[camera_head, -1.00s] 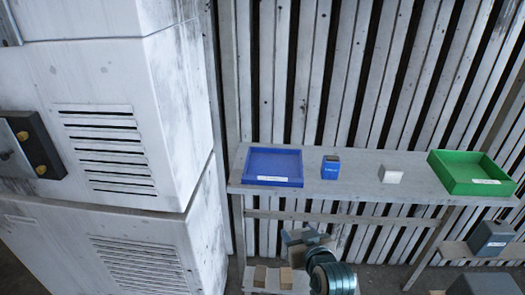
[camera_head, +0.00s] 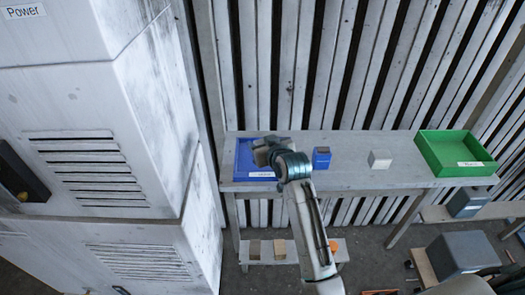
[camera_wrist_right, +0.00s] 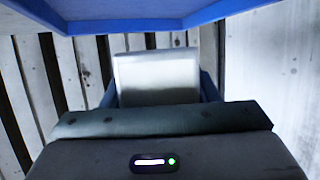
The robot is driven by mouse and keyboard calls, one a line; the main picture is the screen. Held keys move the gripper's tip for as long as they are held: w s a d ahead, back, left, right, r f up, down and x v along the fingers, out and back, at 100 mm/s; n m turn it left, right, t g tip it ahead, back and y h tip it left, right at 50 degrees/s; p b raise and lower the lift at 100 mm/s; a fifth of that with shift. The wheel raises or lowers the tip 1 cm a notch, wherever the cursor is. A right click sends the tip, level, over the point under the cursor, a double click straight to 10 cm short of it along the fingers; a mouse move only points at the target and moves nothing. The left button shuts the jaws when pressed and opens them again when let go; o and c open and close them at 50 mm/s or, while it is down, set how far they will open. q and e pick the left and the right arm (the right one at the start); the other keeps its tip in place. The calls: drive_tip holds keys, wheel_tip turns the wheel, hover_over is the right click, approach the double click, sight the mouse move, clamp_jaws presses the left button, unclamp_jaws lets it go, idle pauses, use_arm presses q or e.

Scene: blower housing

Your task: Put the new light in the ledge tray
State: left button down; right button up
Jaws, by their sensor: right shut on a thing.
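The blue tray (camera_head: 240,170) stands at the left end of the grey ledge, with a small label on its front. My right gripper (camera_head: 266,148) is over the tray's right part in the head view and hides some of it. In the right wrist view it is shut on a pale, square-faced block (camera_wrist_right: 157,78), with blue at both sides of it. I cannot tell for certain that this block is the new light. The blue tray (camera_wrist_right: 140,22) crosses the top of that view. Whether the block touches the tray is unclear. My left gripper is not in view.
A blue box (camera_head: 321,158) and a white box (camera_head: 380,160) stand on the ledge (camera_head: 350,177). A green tray (camera_head: 455,153) is at its right end. Two small blocks (camera_head: 267,249) sit on the low shelf. A large white cabinet (camera_head: 90,120) stands at left.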

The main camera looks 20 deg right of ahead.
drive_tip(key=f, duration=0.3)
drive_tip(key=f+p, duration=0.1)
drive_tip(key=shift+w+f, duration=0.25)
drive_tip(key=shift+w, duration=0.15)
drive_tip(key=shift+s+f, duration=0.2)
drive_tip(key=shift+w+f, duration=0.1)
drive_tip(key=shift+f, duration=0.1)
drive_tip(key=o, duration=1)
drive_tip(key=shift+r, duration=0.1)
drive_tip(key=b+v, duration=0.2)
drive_tip(key=v, duration=0.8)
drive_tip(key=shift+s+r, duration=0.15)
drive_tip(key=shift+s, duration=0.1)
drive_tip(key=shift+b+v, duration=0.35)
drive_tip(key=shift+v, duration=0.4)
